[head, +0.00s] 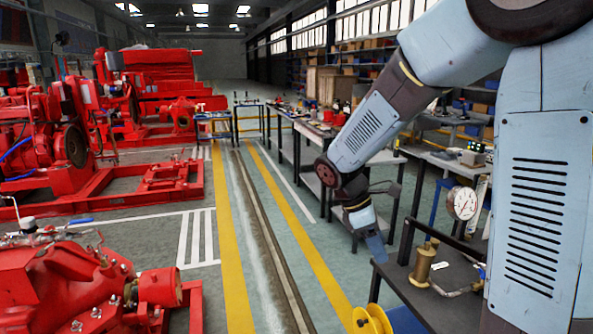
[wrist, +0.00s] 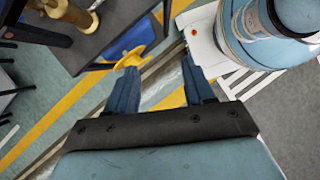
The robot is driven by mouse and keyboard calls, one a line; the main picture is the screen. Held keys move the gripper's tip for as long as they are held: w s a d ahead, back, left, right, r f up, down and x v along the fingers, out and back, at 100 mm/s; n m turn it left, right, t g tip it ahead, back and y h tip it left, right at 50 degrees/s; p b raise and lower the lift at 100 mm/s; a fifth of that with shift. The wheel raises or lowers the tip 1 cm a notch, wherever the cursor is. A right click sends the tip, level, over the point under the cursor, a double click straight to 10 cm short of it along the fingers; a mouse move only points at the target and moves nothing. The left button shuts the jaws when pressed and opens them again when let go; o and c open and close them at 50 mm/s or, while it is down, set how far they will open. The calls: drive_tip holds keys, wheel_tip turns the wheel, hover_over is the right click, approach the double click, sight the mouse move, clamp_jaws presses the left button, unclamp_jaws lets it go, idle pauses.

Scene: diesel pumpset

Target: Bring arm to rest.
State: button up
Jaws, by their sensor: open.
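My arm reaches down from the upper right in the head view, with its wrist bent downward over the walkway. My gripper (head: 377,247) hangs to the left of the near bench's corner, above the floor. In the wrist view my gripper (wrist: 162,88) shows two blue fingers spread apart with nothing between them. Floor, a yellow line and part of my own base show past the fingertips. The gripper touches nothing that I can see.
Red pumpsets (head: 85,290) stand at the left. The striped walkway (head: 270,240) between is clear.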

drive_tip(key=s+d+r+m+t+y, duration=0.2)
drive_tip(key=s+r+m+t, duration=0.1)
drive_tip(key=s+r+m, duration=0.4)
drive_tip(key=s+d+r+m+t+y, duration=0.3)
drive_tip(key=s+r+m, duration=0.3)
drive_tip(key=s+m, duration=0.2)
drive_tip(key=shift+s+r+m+t+y, duration=0.3)
drive_tip(key=shift+r+m+t, duration=0.1)
drive_tip(key=shift+t, duration=0.2)
